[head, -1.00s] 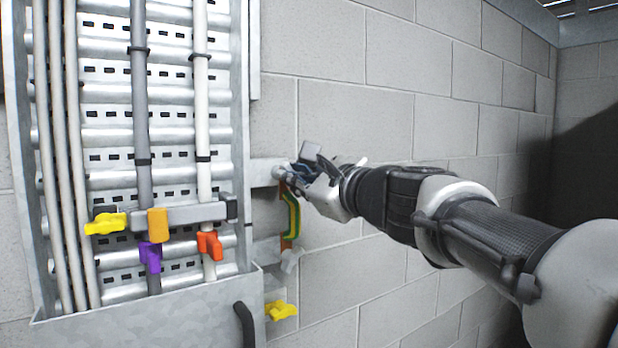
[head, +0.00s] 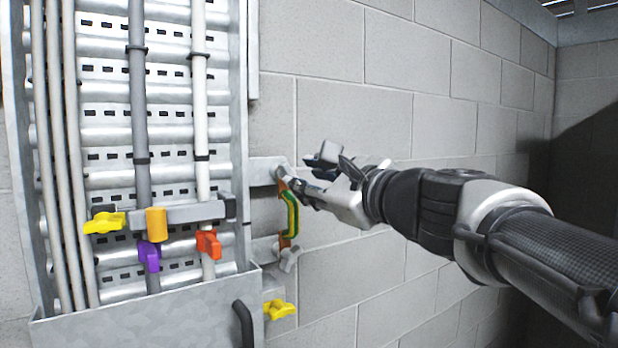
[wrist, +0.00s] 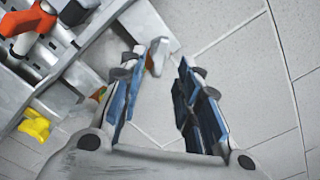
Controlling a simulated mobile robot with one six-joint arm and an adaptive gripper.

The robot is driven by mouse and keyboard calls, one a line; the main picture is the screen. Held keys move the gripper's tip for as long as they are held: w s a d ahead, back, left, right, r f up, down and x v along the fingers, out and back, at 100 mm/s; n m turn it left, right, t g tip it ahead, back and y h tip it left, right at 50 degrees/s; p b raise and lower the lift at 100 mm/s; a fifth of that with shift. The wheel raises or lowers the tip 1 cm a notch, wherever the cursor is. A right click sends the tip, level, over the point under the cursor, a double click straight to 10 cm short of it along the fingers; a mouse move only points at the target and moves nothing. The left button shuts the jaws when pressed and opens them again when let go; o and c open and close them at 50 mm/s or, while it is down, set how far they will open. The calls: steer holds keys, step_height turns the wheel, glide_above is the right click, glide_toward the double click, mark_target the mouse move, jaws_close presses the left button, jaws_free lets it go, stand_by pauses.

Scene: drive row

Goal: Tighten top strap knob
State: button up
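The top strap knob (head: 281,172) is small and grey. It sits on the wall bracket at the upper end of a green-and-yellow strap (head: 292,212) with copper-coloured ends. My gripper (head: 304,190) is just right of and slightly below the knob in the head view. In the wrist view my gripper (wrist: 156,63) is open, with the grey top knob (wrist: 158,56) between and beyond its fingertips. I see nothing held. The left finger hides much of the strap there. A second grey knob (head: 289,259) is at the strap's lower end.
A yellow knob (head: 279,309) is below the strap. Left, a metal cable rack (head: 244,120) carries a clamp bar (head: 185,213) with yellow, orange, purple and red-orange knobs. A metal trough (head: 150,322) is below. The block wall (head: 430,130) to the right is bare.

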steer(key=shift+v, duration=1.9)
steer(key=shift+f, duration=0.1)
